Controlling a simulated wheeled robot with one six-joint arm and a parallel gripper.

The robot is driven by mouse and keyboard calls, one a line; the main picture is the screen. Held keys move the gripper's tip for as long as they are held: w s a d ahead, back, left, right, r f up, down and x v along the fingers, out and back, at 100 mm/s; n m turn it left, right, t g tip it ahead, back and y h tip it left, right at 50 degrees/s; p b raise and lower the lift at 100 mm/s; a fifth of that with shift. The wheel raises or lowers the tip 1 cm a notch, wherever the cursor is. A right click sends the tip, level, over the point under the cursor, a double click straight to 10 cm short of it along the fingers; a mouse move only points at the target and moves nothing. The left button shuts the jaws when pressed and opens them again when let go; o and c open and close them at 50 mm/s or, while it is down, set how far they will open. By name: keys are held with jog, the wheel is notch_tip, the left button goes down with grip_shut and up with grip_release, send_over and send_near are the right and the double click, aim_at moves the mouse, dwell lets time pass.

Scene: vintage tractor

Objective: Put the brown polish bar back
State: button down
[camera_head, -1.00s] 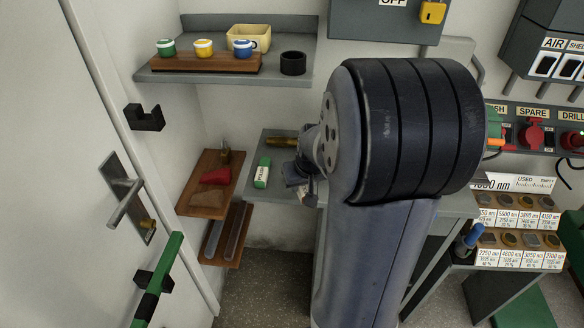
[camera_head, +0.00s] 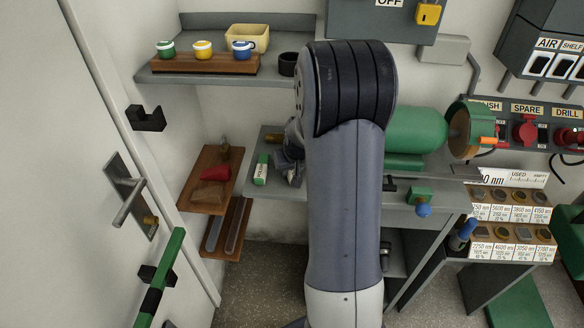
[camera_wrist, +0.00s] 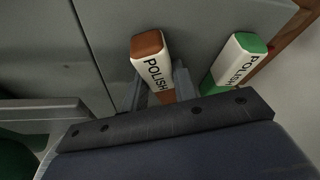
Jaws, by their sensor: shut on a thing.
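In the wrist view my gripper (camera_wrist: 157,88) is shut on the brown polish bar (camera_wrist: 150,46), a white-wrapped bar with a brown end and the word POLISH. A green-ended polish bar (camera_wrist: 234,62) lies just right of it, apart from it. In the head view the green bar (camera_head: 261,169) lies on the left end of the grey bench (camera_head: 262,190), and my gripper (camera_head: 286,170) is low over the bench just right of it. The brown bar is hidden by my arm there. I cannot tell whether it touches the bench.
A wooden wall shelf (camera_head: 197,205) with a red piece is left of the bench. A grey upper shelf (camera_head: 190,79) holds jars and a mug. A green machine (camera_head: 415,130) stands right of my arm.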

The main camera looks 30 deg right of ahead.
jog(key=shift+f, duration=0.1)
jog(key=shift+f+b, duration=0.15)
jog(key=shift+b, duration=0.15)
jog(key=c, duration=1.1)
grip_release()
jog(key=shift+r+p, duration=0.3)
jog(key=shift+r, duration=0.15)
jog(key=b+v, duration=0.1)
jog(key=v, duration=1)
jog(key=shift+s+r, duration=0.2)
jog(key=shift+r, duration=0.05)
